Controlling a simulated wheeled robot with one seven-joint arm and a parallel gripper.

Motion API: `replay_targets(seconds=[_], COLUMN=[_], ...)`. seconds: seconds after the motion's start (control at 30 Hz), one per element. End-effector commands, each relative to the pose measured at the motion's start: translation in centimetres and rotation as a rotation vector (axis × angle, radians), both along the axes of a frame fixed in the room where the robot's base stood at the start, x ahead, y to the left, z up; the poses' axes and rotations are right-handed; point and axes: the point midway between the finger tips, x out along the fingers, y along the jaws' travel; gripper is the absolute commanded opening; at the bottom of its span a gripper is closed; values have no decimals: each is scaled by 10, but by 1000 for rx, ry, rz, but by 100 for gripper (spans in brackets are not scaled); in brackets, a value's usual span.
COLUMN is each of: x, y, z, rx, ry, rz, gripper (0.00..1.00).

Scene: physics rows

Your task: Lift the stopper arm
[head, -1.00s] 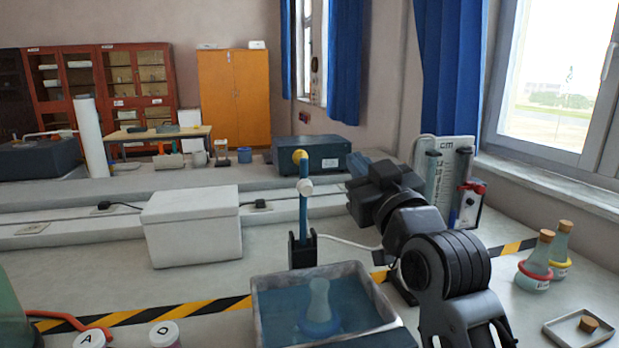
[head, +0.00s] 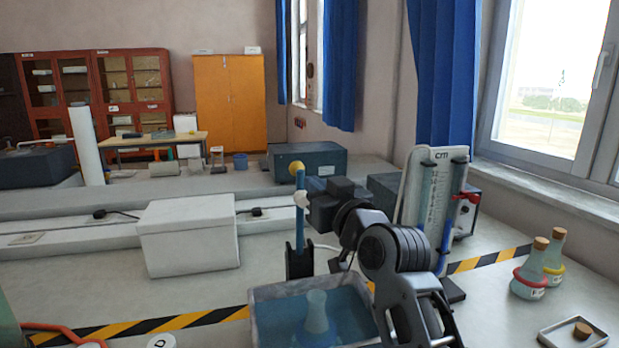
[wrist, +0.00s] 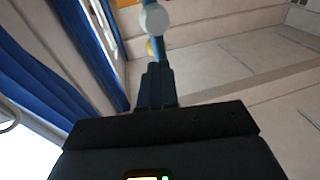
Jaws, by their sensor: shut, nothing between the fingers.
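The stopper arm (head: 299,222) is a blue rod standing upright in a black holder (head: 299,262). It carries a yellow ball (head: 296,167) at its top and a white ball (head: 301,199) lower down. My gripper (head: 311,196) is shut and empty, with its tip close beside the rod near the white ball. I cannot tell whether they touch. In the wrist view my fingers (wrist: 157,84) are together and point toward the white ball (wrist: 155,20). The yellow ball is partly hidden behind the rod there.
A water basin (head: 262,315) holding a pale flask (head: 316,312) stands in front of the holder. A white box (head: 188,236) is to the left. A cm scale stand (head: 428,195) is behind my arm, and corked flasks (head: 530,274) stand at right.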

Motion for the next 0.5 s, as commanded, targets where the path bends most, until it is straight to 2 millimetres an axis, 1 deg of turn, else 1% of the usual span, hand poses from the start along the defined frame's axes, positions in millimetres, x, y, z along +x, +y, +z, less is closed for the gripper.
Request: replay_targets(seconds=[0.03, 0.1, 0.2, 0.5], x=[6, 13, 19, 23], y=[4, 7, 10, 12], z=[3, 2, 3, 2], rx=[0, -1, 0, 0], ry=[0, 1, -1, 0], rz=[1, 1, 0, 0], gripper=[0, 0, 0, 0])
